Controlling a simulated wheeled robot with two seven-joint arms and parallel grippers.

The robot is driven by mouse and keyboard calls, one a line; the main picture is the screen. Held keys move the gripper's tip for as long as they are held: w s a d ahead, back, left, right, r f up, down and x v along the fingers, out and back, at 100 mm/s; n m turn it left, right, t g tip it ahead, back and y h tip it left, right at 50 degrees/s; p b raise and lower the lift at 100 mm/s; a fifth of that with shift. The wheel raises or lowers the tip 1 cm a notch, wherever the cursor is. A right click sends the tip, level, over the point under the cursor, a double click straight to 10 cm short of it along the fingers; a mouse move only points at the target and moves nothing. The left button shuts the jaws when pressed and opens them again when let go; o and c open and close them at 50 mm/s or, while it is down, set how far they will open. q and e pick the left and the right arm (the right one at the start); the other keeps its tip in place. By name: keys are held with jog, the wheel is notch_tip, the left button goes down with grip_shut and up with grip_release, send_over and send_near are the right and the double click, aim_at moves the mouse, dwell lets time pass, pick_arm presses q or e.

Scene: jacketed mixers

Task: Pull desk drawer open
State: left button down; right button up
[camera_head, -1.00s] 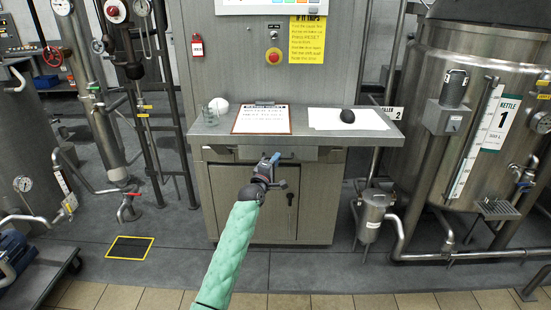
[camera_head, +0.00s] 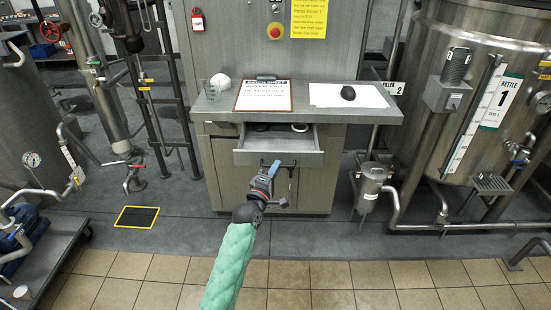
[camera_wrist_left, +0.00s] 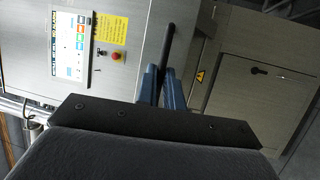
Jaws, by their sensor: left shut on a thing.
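The desk drawer (camera_head: 279,157) is pulled out below the desk top, with its front panel standing clear of the cabinet (camera_head: 225,172). Inside it I see a dark item (camera_head: 262,127) and a ring-like item (camera_head: 300,127). My left gripper (camera_head: 272,168) is at the lower front of the drawer, shut on the dark bar handle (camera_head: 288,166). In the left wrist view the blue fingers close around the dark handle bar (camera_wrist_left: 167,48). The arm partly hides the cabinet doors below. My right gripper is not in view.
On the desk top (camera_head: 215,105) are a clipboard (camera_head: 264,95), a glass beaker (camera_head: 212,90), a white ball (camera_head: 223,84), papers (camera_head: 325,95) and a black object (camera_head: 348,92). A kettle (camera_head: 440,60) stands right, a cart (camera_head: 45,262) left. The tiled floor in front is clear.

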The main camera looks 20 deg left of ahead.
pick_arm(q)
jog(key=shift+s+d, duration=0.2)
jog(key=shift+s, duration=0.45)
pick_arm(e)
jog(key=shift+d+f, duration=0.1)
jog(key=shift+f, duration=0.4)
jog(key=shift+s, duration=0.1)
pick_arm(q)
jog(key=c, duration=1.5)
grip_release()
